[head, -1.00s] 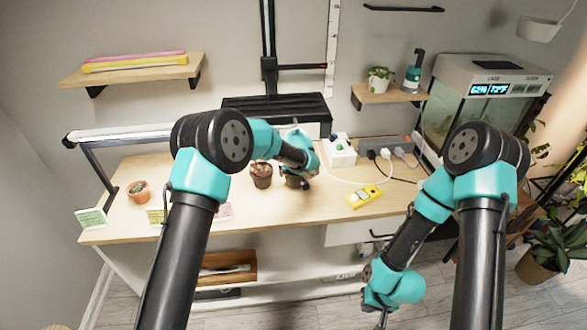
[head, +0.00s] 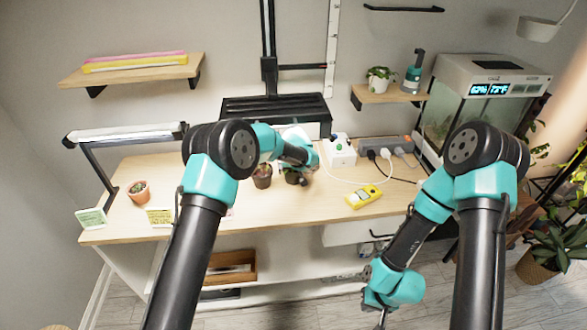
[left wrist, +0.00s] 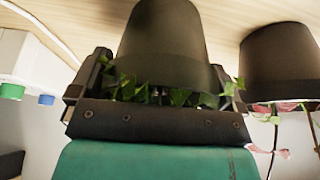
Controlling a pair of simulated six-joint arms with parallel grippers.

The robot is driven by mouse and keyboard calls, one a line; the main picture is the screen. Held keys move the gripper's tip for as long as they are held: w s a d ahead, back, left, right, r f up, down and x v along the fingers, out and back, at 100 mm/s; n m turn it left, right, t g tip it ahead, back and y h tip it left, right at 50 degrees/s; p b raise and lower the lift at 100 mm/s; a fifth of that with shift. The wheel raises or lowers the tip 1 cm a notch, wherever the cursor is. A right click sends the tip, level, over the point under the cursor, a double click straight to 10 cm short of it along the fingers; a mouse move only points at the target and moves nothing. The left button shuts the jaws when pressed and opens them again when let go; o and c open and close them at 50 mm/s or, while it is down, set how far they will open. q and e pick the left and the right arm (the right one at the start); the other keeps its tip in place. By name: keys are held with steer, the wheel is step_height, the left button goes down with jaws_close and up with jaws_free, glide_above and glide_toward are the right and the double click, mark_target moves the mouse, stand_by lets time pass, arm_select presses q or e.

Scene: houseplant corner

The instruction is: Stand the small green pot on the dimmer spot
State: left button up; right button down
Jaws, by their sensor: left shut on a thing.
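My left gripper (head: 299,176) is shut on a small dark pot (head: 291,177) at the back middle of the table. In the left wrist view the pot (left wrist: 165,35) is dark grey-green, with green ivy leaves between the fingers of the gripper (left wrist: 160,88). I cannot tell whether its base touches the table. A brown pot (head: 262,178) with reddish stems stands close to its left, apart from it. Which part of the table is the dimmer spot is not clear. My right gripper (head: 381,312) hangs low in front of the table, too small to read.
A terracotta pot (head: 138,191) stands at the left, by a green card (head: 91,219) and a yellow card (head: 159,217). A lamp bar (head: 125,133) is above. The front middle is bare.

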arm_select(q)
steer(key=shift+f, duration=0.1)
steer(key=o, duration=0.6)
steer(key=shift+o, duration=0.2)
steer(key=shift+s+r, duration=0.15)
steer(key=shift+r, duration=0.45)
steer(key=s, duration=0.4)
steer(key=s+d, duration=0.1)
steer(key=s, duration=0.7)
steer(key=shift+d, duration=0.35)
